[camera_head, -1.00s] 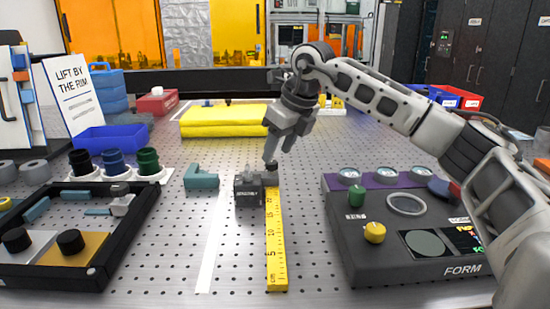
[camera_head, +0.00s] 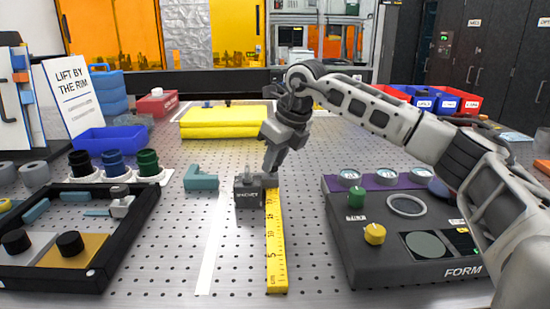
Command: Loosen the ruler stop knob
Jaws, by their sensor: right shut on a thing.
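The yellow ruler (camera_head: 276,245) lies on the perforated table, running from the front edge back to a dark stop block (camera_head: 249,195). The block carries a label and a small light post on top. My right gripper (camera_head: 270,167) points down at the ruler's far end, beside the block. It is shut on the ruler stop knob, which is mostly hidden by the fingers. My left gripper is not in view.
The grey FORM instrument (camera_head: 420,269) stands at the right. A black tray (camera_head: 120,238) with parts is at the left.

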